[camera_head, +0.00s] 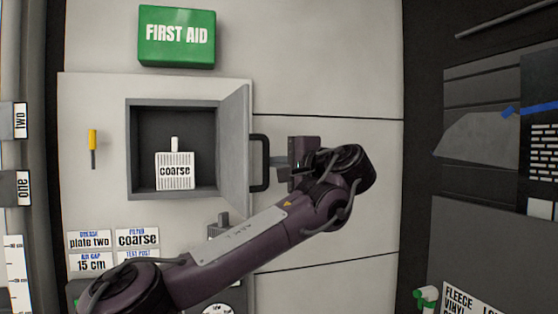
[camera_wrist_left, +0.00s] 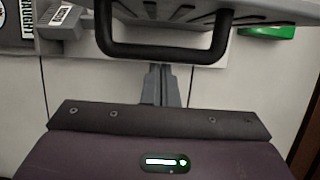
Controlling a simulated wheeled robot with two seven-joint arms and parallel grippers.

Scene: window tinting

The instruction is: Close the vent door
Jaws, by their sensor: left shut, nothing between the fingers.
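The grey vent door (camera_head: 235,150) stands open, swung out at the right side of the wall box. Its black U-shaped handle (camera_head: 260,164) sticks out to the right. The handle also shows across the top of the left wrist view (camera_wrist_left: 165,53), with the door's slatted face (camera_wrist_left: 215,9) above it. My left gripper (camera_head: 280,164) is shut and empty, just right of the handle. In the left wrist view its fingertips (camera_wrist_left: 160,70) point at the handle's bar; I cannot tell whether they touch it. My right gripper is not in view.
Inside the open box (camera_head: 130,150) stands a white filter labelled coarse (camera_head: 174,171). A green first aid box (camera_head: 176,37) hangs above. A yellow-handled tool (camera_head: 93,148) is on the left panel, with label cards (camera_head: 137,239) below.

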